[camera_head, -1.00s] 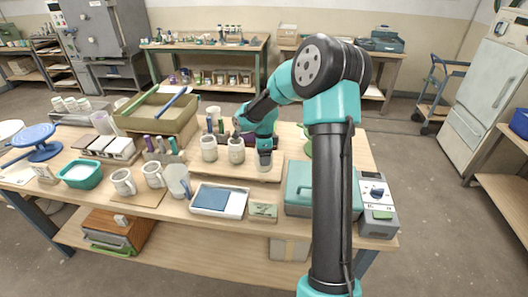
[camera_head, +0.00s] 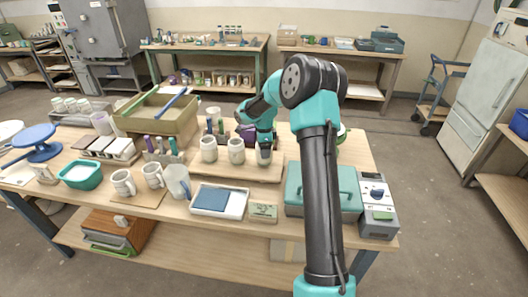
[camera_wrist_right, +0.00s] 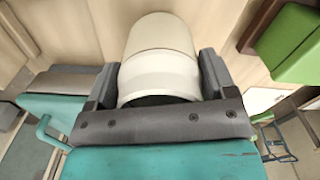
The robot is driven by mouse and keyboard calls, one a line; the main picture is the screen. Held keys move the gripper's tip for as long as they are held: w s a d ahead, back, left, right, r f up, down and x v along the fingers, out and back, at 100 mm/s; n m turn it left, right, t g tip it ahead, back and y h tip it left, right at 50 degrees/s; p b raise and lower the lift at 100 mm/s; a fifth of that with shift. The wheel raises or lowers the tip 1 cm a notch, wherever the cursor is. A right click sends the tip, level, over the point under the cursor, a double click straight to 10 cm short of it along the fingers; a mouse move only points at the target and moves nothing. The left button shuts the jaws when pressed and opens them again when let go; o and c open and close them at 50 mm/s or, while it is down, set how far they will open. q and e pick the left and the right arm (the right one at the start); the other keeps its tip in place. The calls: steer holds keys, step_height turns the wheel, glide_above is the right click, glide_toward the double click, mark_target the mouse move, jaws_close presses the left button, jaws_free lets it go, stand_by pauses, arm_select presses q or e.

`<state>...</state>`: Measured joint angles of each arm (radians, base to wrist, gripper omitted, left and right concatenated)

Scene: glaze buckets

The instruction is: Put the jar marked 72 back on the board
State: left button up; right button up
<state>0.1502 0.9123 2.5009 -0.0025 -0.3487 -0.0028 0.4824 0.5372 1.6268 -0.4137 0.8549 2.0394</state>
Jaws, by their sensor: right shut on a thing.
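Two pale speckled jars (camera_head: 209,150) and (camera_head: 236,151) stand upright side by side on the wooden board (camera_head: 237,172). My right gripper (camera_head: 264,153) is over the board's right part, shut on a third pale jar. In the right wrist view this cream jar (camera_wrist_right: 160,50) sits between the two grey fingers of the gripper (camera_wrist_right: 160,82). In the head view the fingers cover most of it, and I cannot tell whether its base touches the board. No number is readable on any jar. My left gripper is not in view.
A teal box (camera_head: 322,190) stands right of the board, beside a grey device (camera_head: 377,205). In front are a white tray with a blue pad (camera_head: 219,201) and a small sign card (camera_head: 263,211). Cups with tools (camera_head: 163,150) stand to the left.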

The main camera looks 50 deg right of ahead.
steer(key=shift+f, duration=0.9)
steer(key=shift+f, duration=0.1)
steer(key=o, duration=1.1)
steer(key=shift+c, duration=0.2)
step_height(320, 180, up, 12)
steer(key=shift+r, duration=0.1)
